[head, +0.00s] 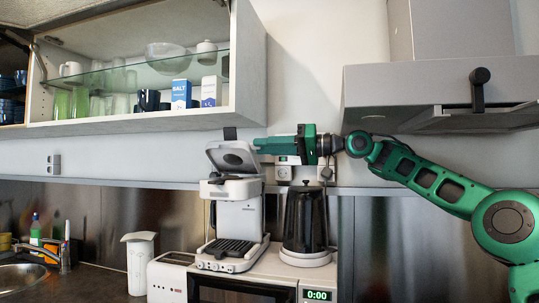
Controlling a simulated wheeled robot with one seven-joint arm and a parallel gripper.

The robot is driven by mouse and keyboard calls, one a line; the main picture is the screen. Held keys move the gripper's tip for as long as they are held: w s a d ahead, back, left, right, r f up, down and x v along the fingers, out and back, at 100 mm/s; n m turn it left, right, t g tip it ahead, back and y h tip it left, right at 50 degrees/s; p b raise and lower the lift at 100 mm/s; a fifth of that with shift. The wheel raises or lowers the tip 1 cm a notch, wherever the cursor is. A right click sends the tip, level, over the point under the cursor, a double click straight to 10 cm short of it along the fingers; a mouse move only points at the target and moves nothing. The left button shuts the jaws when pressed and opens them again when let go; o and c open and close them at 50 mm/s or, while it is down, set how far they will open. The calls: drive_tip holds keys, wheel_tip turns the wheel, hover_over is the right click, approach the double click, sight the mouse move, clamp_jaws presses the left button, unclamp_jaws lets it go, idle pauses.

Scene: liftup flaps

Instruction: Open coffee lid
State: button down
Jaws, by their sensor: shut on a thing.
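The white coffee machine (240,220) stands on top of the microwave. Its coffee lid (230,157) is raised and tilted up above the body, with a dark tab (230,133) at its upper edge. My gripper (258,146) comes in level from the right, and its fingertips meet the upper right edge of the lid. The gripper is shut on the lid; the exact contact is small and partly hidden at this distance.
A black kettle (305,220) stands right of the machine, below my gripper. An open wall cabinet (248,70) with glassware hangs above left. A range hood (430,85) is above my arm. A white pitcher (139,262) stands at left on the counter.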

drive_tip(key=shift+w+d+f, duration=0.2)
drive_tip(key=shift+w, duration=0.1)
